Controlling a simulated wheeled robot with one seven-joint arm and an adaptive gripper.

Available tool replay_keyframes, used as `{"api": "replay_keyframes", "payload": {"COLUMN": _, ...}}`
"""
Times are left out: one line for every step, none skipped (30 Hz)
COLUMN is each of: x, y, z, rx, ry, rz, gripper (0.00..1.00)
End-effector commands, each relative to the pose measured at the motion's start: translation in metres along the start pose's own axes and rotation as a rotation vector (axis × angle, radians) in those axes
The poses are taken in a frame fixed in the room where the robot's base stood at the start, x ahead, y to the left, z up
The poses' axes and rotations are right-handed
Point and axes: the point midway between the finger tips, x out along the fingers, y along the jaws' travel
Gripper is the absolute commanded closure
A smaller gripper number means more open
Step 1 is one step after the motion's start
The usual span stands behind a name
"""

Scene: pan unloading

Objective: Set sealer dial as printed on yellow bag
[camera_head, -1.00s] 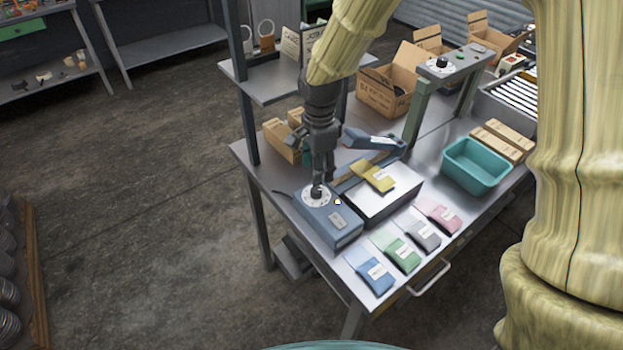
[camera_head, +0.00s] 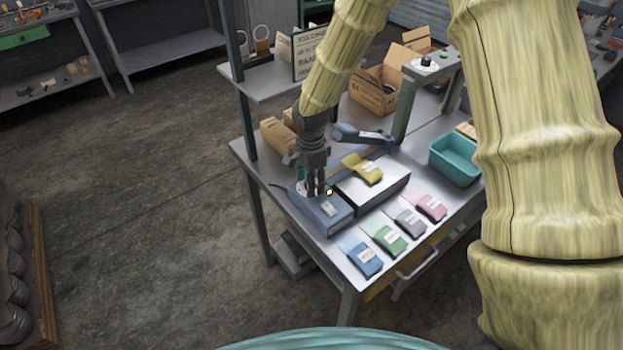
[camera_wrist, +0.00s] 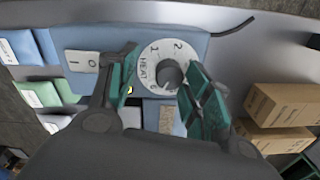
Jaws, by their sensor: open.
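The blue sealer (camera_head: 325,211) sits at the table's left end. Its dial (camera_wrist: 171,74), a dark grey knob on a white round plate marked HEAT, 1 and 2, shows in the wrist view. My gripper (camera_wrist: 163,66) is open, with its green-padded fingers on either side of the knob; I cannot tell whether they touch it. In the head view my gripper (camera_head: 316,192) covers most of the dial plate. The yellow bag (camera_head: 361,167) lies on the silver-topped box beside the sealer. Its white label is too small to read.
Blue (camera_head: 364,260), green (camera_head: 389,239), grey (camera_head: 410,221) and pink (camera_head: 431,206) bags lie along the front edge. A teal bin (camera_head: 455,160) stands to the right. Small cartons (camera_head: 278,138) stand behind my gripper. The sealer also has a rocker switch (camera_wrist: 84,61).

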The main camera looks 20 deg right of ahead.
Motion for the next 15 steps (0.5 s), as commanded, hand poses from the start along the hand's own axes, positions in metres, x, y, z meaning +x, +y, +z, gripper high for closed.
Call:
{"api": "replay_keyframes", "payload": {"x": 0.0027, "y": -0.0014, "z": -0.0001, "rx": 0.0, "ry": 0.0, "rz": 0.003, "gripper": 0.51}}
{"api": "replay_keyframes", "payload": {"x": 0.0032, "y": -0.0019, "z": -0.0001, "rx": 0.0, "ry": 0.0, "rz": 0.003, "gripper": 0.51}}
{"api": "replay_keyframes", "payload": {"x": 0.0037, "y": -0.0024, "z": -0.0003, "rx": 0.0, "ry": 0.0, "rz": 0.004, "gripper": 0.51}}
{"api": "replay_keyframes", "payload": {"x": 0.0039, "y": -0.0026, "z": -0.0005, "rx": 0.001, "ry": -0.001, "rz": 0.005, "gripper": 0.51}}
{"api": "replay_keyframes", "payload": {"x": 0.004, "y": -0.0026, "z": -0.0006, "rx": 0.001, "ry": -0.001, "rz": 0.005, "gripper": 0.52}}
{"api": "replay_keyframes", "payload": {"x": 0.0041, "y": -0.0027, "z": -0.0009, "rx": 0.001, "ry": -0.001, "rz": 0.005, "gripper": 0.6}}
{"api": "replay_keyframes", "payload": {"x": 0.0039, "y": -0.0024, "z": -0.0011, "rx": 0.001, "ry": -0.001, "rz": 0.005, "gripper": 0.65}}
{"api": "replay_keyframes", "payload": {"x": 0.0037, "y": -0.002, "z": -0.0012, "rx": 0.002, "ry": -0.001, "rz": 0.005, "gripper": 0.71}}
{"api": "replay_keyframes", "payload": {"x": 0.0034, "y": -0.0016, "z": -0.0013, "rx": 0.002, "ry": 0.0, "rz": 0.005, "gripper": 0.78}}
{"api": "replay_keyframes", "payload": {"x": 0.0032, "y": -0.0016, "z": -0.0014, "rx": 0.002, "ry": 0.0, "rz": 0.004, "gripper": 0.83}}
{"api": "replay_keyframes", "payload": {"x": 0.0032, "y": -0.0019, "z": -0.0013, "rx": 0.002, "ry": 0.0, "rz": 0.004, "gripper": 0.89}}
{"api": "replay_keyframes", "payload": {"x": 0.0033, "y": -0.0023, "z": -0.0012, "rx": 0.001, "ry": 0.0, "rz": 0.004, "gripper": 0.96}}
{"api": "replay_keyframes", "payload": {"x": 0.0033, "y": -0.0024, "z": -0.0012, "rx": 0.001, "ry": 0.0, "rz": 0.005, "gripper": 0.97}}
{"api": "replay_keyframes", "payload": {"x": 0.0032, "y": -0.0023, "z": -0.0012, "rx": 0.001, "ry": 0.0, "rz": 0.005, "gripper": 0.97}}
{"api": "replay_keyframes", "payload": {"x": 0.0032, "y": -0.0022, "z": -0.0011, "rx": 0.001, "ry": 0.0, "rz": 0.006, "gripper": 0.97}}
